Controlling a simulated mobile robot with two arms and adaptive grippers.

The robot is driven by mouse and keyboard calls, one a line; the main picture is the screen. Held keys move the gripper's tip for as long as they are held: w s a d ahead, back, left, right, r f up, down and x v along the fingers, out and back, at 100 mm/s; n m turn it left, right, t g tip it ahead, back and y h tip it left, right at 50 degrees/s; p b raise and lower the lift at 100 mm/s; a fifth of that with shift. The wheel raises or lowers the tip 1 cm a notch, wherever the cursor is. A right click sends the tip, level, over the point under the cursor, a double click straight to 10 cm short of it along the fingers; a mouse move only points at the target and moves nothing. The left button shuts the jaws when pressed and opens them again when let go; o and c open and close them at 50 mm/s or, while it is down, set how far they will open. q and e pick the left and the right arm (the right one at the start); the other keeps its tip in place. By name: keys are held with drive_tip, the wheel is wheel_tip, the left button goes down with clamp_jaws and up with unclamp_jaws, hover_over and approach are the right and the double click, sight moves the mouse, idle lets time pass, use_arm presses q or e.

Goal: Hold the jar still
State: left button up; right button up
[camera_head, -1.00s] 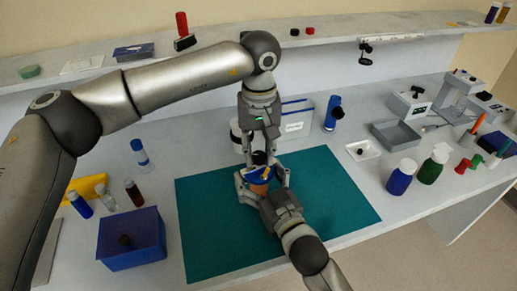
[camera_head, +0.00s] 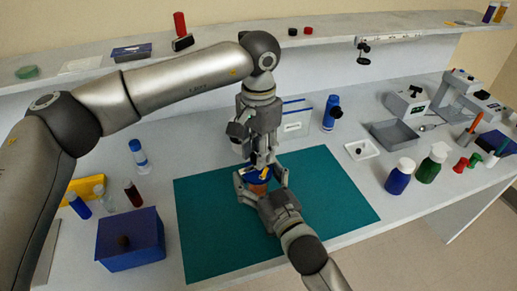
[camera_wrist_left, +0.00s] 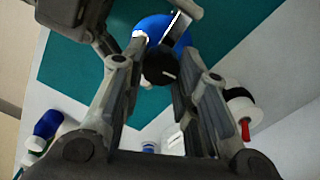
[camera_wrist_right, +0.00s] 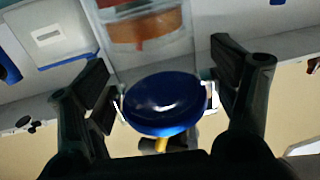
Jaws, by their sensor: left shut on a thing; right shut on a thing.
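The jar (camera_wrist_right: 150,32) is clear with orange-brown contents; in the head view only a small orange-brown part (camera_head: 259,188) shows between the grippers. A round blue piece (camera_wrist_right: 165,103) is at its top, also seen in the left wrist view (camera_wrist_left: 165,28), with a black knob (camera_wrist_left: 160,68) above it. My right gripper (camera_head: 261,180) comes from the front, its fingers on either side of the jar's top, shut on the jar. My left gripper (camera_head: 262,157) points down from above, shut on the black knob. The exact contacts are partly hidden.
A teal mat (camera_head: 330,195) lies under the jar, mostly clear. A blue box (camera_head: 130,240) is at left; blue (camera_head: 400,177) and green (camera_head: 432,165) bottles are at right.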

use_arm(q)
drive_tip(key=shift+m, duration=0.6)
drive_tip(key=o, duration=1)
wheel_tip(320, 180, up, 12)
idle(0.4)
